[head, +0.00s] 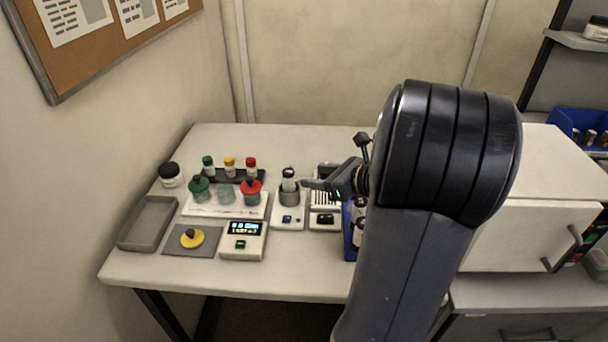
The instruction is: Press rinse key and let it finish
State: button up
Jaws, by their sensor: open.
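A white station (276,222) stands on the table with a grey cup (289,198) on it. A white vial with a dark cap (289,174) stands in or just behind the cup. Two small keys, a blue key (287,218) and one beside it, sit on the station's front; their labels are too small to read, so I cannot tell which is the rinse key. My gripper (308,184) is open, just right of the cup and vial, pointing left, above the keys' level. Whether it touches the cup is unclear. My arm hides the table to the right.
Left of the station are a display box (243,240) with a green key, a yellow disc (192,238) on a grey mat, a grey tray (148,222) and several capped vials and jars. A slotted device (325,216) is close on the right. The front table edge is clear.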

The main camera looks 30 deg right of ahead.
jog(key=shift+v, duration=0.8)
jog(key=shift+c, duration=0.2)
